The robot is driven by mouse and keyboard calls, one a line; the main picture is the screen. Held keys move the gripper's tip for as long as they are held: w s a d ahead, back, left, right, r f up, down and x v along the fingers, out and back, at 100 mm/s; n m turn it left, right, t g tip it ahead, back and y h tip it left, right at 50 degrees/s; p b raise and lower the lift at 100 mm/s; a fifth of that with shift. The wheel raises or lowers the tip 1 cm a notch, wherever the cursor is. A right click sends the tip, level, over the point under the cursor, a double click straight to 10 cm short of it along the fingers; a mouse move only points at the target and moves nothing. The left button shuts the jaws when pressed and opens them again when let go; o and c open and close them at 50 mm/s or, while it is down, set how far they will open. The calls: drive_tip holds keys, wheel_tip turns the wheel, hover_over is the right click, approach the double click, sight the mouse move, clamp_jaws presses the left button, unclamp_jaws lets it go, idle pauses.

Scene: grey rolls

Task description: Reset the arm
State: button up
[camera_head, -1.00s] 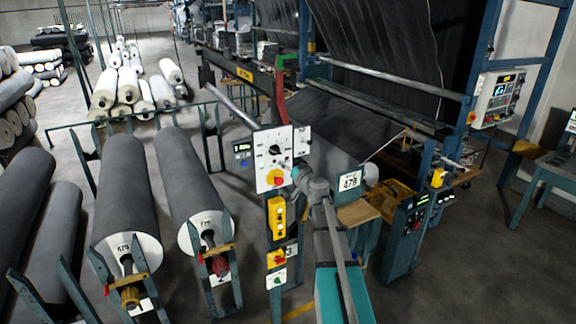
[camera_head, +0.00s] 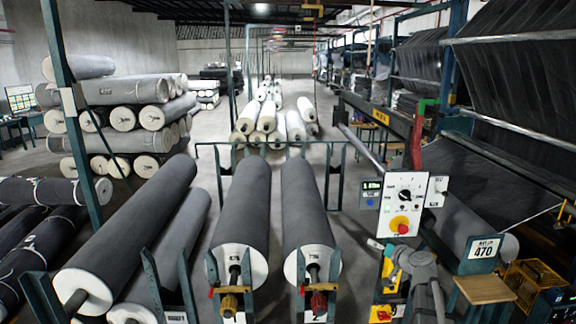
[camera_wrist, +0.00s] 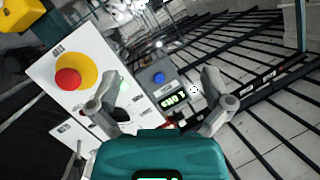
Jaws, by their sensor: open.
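My gripper (camera_wrist: 165,105) shows at the bottom of the wrist view, its two grey fingers spread apart with nothing between them. In the head view my arm (camera_head: 415,268) stands at the lower right, just below the white control panel (camera_head: 402,200).
Two grey rolls (camera_head: 243,215) (camera_head: 303,210) rest on stands left of the panel. More rolls (camera_head: 110,90) are stacked at the left. Floor (camera_head: 215,145) shows between the rolls.

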drive_tip(key=s+a+f+n+g+b, duration=0.1)
drive_tip(key=s+a+f+g+b, duration=0.25)
drive_tip(key=s+a+f, duration=0.35)
drive_tip(key=s+a+f+n+g+b, duration=0.25)
drive_tip(key=s+a+f+g, duration=0.2)
drive_tip(key=f, duration=0.55)
drive_tip(key=s+a+f+m+g+h+b, duration=0.1)
drive_tip(key=s+f+m+g+h+b, duration=0.1)
drive_tip(key=s+f+g+h+b, duration=0.3)
drive_tip(key=s+f+g+b, duration=0.1)
drive_tip(key=s+f+b, duration=0.2)
drive_tip(key=s+f, duration=0.4)
drive_tip(key=shift+s+a, duration=0.4)
drive_tip(key=shift+s, duration=1.2)
